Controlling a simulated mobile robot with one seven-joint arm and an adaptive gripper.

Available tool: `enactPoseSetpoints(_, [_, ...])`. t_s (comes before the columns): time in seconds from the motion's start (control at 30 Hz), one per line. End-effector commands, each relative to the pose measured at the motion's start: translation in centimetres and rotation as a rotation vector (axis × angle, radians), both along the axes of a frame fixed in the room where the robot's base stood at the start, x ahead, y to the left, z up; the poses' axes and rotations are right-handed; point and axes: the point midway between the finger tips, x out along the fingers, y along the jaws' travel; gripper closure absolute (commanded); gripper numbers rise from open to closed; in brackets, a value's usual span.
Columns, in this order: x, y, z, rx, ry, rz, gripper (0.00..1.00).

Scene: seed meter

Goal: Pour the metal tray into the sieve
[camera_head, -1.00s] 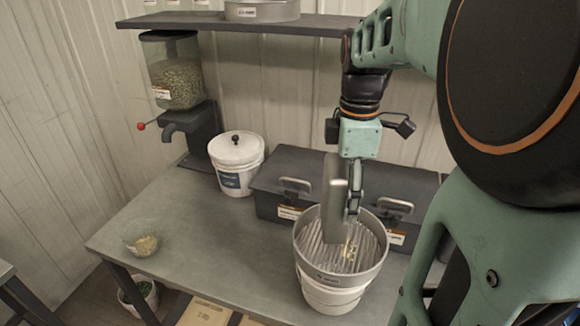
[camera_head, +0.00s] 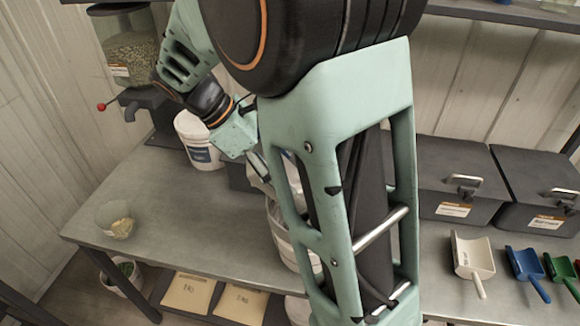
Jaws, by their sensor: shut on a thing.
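My gripper (camera_head: 260,172) is at the middle left, partly hidden behind my own arm. It is shut on the metal tray (camera_head: 258,184), of which only a small grey part shows beside the finger. The sieve (camera_head: 275,212) sits on top of a white bucket (camera_head: 285,243) on the table, below my gripper. My arm covers the right side of both, and the inside of the sieve is hidden. I cannot tell the tray's tilt or what is in it.
A clear bowl of pale grains (camera_head: 116,220) stands at the table's left. A lidded white bucket (camera_head: 199,142) and a seed hopper (camera_head: 131,52) stand behind. Dark lidded boxes (camera_head: 455,178) and several coloured scoops (camera_head: 473,262) are at the right. The table's left middle is clear.

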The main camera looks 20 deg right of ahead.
Motion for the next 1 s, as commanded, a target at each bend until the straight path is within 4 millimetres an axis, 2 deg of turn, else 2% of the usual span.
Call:
enactPoseSetpoints(0.57, [0.6,2.1,-2.2,-0.285,0.086,0.002,0.55])
enactPoseSetpoints(0.83, [1.0,3.1,-2.0,-0.430,0.127,0.002,0.55])
enactPoseSetpoints(1.0, [1.1,3.5,-2.8,-0.507,0.150,0.002,0.55])
